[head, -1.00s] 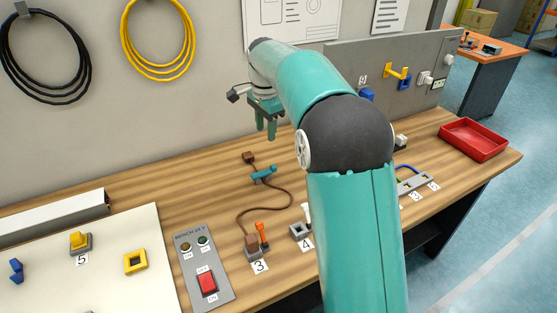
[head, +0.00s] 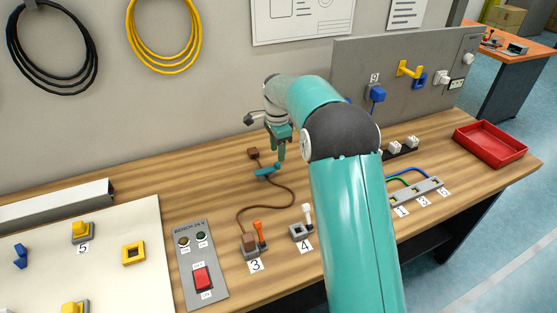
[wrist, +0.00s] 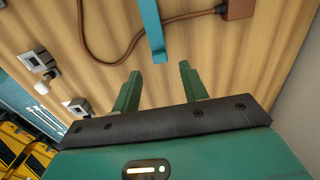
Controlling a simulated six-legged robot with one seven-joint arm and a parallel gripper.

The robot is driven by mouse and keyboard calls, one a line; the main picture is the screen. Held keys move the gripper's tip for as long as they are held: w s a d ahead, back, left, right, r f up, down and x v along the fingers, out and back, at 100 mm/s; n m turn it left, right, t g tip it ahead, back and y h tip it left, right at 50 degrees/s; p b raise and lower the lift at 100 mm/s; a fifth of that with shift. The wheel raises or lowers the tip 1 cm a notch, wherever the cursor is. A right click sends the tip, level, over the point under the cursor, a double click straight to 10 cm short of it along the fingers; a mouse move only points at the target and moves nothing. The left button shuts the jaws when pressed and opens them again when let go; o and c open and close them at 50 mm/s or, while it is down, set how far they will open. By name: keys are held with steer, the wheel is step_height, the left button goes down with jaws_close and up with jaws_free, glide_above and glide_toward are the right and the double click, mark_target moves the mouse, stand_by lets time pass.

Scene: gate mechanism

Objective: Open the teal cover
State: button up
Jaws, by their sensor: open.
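The teal cover (head: 266,171) is a small narrow teal piece low over the bench, beside the brown cable. In the wrist view it shows as a teal strip (wrist: 152,28) running in from the top edge, its end just beyond the gap between my fingertips. My gripper (head: 279,157) points down just above and slightly right of it in the head view. In the wrist view my gripper (wrist: 158,80) is open with nothing between the fingers. I cannot tell how the cover is hinged or what lies under it.
A brown cable (head: 291,195) curves beside the cover from a brown block (head: 253,153) to station 3 (head: 250,243). A white-handled switch (head: 302,230) stands at 4. A switch panel (head: 200,262) lies front left. A grey upright panel (head: 440,65) and red tray (head: 490,145) are right.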

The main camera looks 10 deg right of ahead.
mark_target(278, 164)
step_height(278, 164, down, 5)
steer(key=shift+r, duration=0.1)
steer(key=shift+c, duration=0.4)
jaws_close()
